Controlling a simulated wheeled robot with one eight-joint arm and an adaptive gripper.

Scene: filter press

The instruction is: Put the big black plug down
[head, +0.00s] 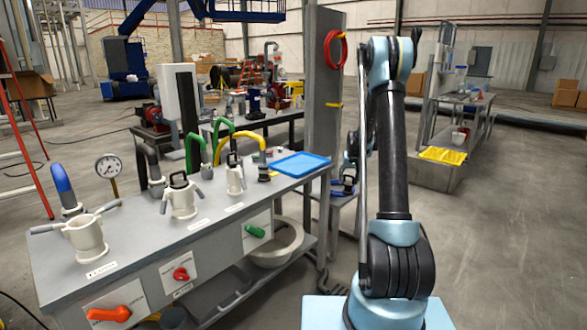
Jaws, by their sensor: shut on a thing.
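My gripper (348,178) shows small beyond the right end of the grey bench, beside the tall grey post, partly hidden by my own arm. It is shut on a small dark thing, the big black plug as far as I can tell; its outline is hard to make out. On the bench (135,243) stand several cream sockets. The left socket (86,236) has a blue-ended pipe behind it. The middle socket (181,201) and the right socket (235,179) each have a black handled piece at the top.
A blue tray (301,164) lies at the bench's far right corner. Green and yellow hoses (236,141) arch behind the sockets. A gauge (109,167) stands at the back left. The grey post (323,110) carries a red coil (336,50). Floor at right is clear.

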